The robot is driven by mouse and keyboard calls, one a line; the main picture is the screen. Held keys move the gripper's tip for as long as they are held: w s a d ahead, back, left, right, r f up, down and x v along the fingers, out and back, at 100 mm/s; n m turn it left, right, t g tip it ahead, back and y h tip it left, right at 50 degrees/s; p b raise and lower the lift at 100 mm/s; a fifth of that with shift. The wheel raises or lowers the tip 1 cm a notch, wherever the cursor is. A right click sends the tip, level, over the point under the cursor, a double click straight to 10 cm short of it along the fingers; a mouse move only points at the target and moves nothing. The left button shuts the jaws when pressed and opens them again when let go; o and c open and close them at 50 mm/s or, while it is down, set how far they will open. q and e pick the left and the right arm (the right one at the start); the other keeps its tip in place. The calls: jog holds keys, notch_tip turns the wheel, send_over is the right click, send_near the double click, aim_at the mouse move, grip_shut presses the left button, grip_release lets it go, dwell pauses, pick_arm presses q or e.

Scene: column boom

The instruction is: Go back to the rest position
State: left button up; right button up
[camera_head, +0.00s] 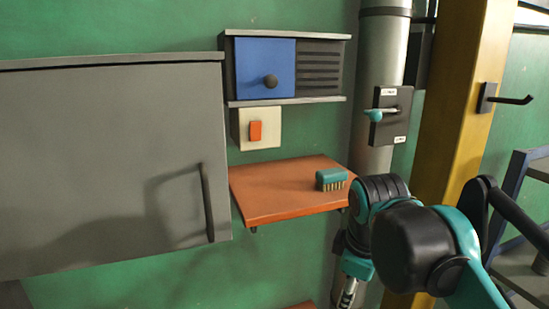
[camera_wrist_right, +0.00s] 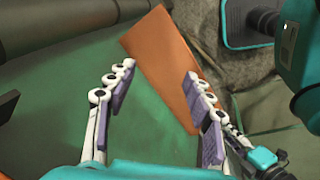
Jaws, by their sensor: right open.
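My right arm comes in from the lower right in the head view, in front of the pipe and the yellow post. Its gripper is mostly hidden there, below the arm at the bottom edge. In the right wrist view my right gripper (camera_wrist_right: 155,80) is open, with its two fingers wide apart and nothing between them. An orange-brown shelf board (camera_wrist_right: 165,65) lies beyond the fingers, with green wall beside it. My left gripper is not in view.
A small shelf (camera_head: 280,195) holds a teal brush (camera_head: 331,179). Above are a red switch (camera_head: 256,131) and a blue-doored box (camera_head: 264,68). A grey cabinet (camera_head: 110,150) stands left. A lever switch (camera_head: 391,116) is on the pipe (camera_head: 383,50). A yellow post (camera_head: 455,130) stands right.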

jog(key=s+d+f+m+t+b, duration=0.1)
jog(key=s+f+m+b, duration=0.2)
jog(key=f, duration=0.9)
jog(key=s+d+f+m+t+b, duration=0.1)
jog(key=s+f+m+b, duration=0.2)
jog(key=f, duration=1)
jog(key=s+d+f+m+t+b, duration=0.1)
jog(key=s+f+m+b, duration=0.2)
jog(key=f, duration=1)
jog(key=m+b, duration=0.3)
jog(key=b, duration=0.2)
jog(key=shift+f+t, duration=0.2)
jog(key=shift+t, duration=0.2)
jog(key=shift+w, duration=0.1)
